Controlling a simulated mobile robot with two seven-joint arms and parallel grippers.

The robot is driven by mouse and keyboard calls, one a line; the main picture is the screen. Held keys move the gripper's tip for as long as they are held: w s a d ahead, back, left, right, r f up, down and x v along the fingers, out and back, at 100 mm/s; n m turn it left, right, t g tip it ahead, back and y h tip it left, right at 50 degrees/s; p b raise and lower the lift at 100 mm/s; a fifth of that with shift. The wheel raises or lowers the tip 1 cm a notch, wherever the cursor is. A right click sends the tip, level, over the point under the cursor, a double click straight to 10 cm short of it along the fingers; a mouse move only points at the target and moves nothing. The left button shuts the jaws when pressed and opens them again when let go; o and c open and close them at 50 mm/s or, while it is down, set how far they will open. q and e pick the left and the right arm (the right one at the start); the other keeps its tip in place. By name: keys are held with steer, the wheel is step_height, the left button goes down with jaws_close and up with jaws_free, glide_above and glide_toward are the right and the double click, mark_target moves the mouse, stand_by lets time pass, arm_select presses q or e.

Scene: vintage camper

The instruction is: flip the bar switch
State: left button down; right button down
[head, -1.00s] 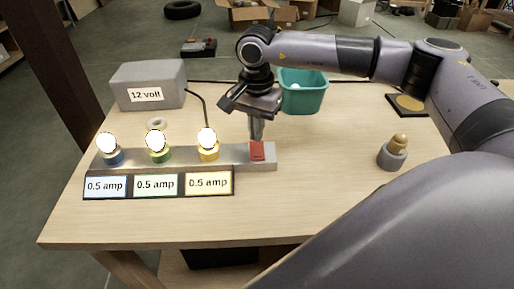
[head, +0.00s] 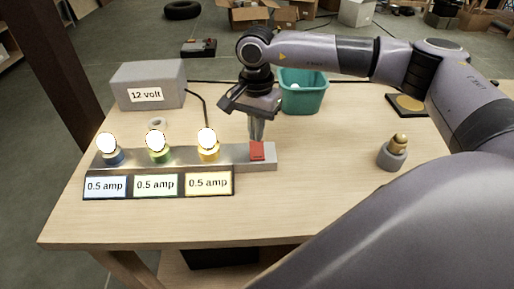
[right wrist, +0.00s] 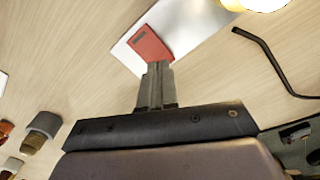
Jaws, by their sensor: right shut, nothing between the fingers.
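The red bar switch (head: 257,150) sits at the right end of a grey metal bar (head: 228,154) on the wooden table. It also shows in the right wrist view (right wrist: 147,45). My right gripper (head: 256,138) is shut and empty, pointing down with its fingertips at the far edge of the switch. In the right wrist view its fingertips (right wrist: 158,66) overlap the near edge of the switch; I cannot tell if they touch. Three lit bulbs stand on the bar on a blue (head: 112,156), a green (head: 159,154) and a yellow base (head: 208,153). My left gripper is not in view.
A grey "12 volt" box (head: 150,85) with a black cable stands behind the bar. A teal bin (head: 303,92) stands behind my right gripper. A grey holder (head: 391,158) with a lamp-like piece stands at right. "0.5 amp" labels (head: 158,184) lie in front. The front table is clear.

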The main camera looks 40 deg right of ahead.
mark_target(257, 145)
steer(key=shift+f+b, duration=0.7)
steer(key=shift+f, duration=0.25)
stand_by(0.7)
steer(key=shift+r+p, duration=2.4)
steer(key=shift+r, duration=1.15)
